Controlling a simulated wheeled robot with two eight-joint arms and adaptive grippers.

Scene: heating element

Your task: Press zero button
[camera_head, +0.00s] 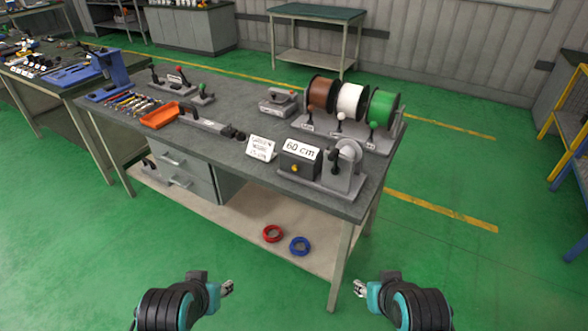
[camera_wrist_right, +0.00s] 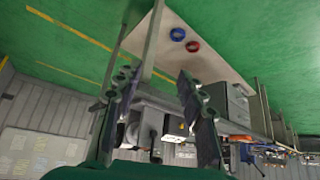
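The measuring device on the workbench has a dark box with a white display reading "60 cm" (camera_head: 301,150). A small yellow button (camera_head: 294,169) sits on the front face of the box. A grey wheel (camera_head: 348,152) stands to the right of the box on the same base. The device also shows upside down in the right wrist view (camera_wrist_right: 175,126), between my fingers. My left gripper (camera_head: 229,287) is in front of the bench, empty, its fingertips apart. My right gripper (camera_head: 359,288) is also in front of the bench, open and empty. Neither touches anything.
The workbench (camera_head: 235,192) also carries a white sign (camera_head: 261,148), wire spools (camera_head: 350,101), levers and an orange tray (camera_head: 160,115). Red (camera_head: 272,233) and blue (camera_head: 299,246) wire coils lie on its lower shelf. The green floor in front is clear.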

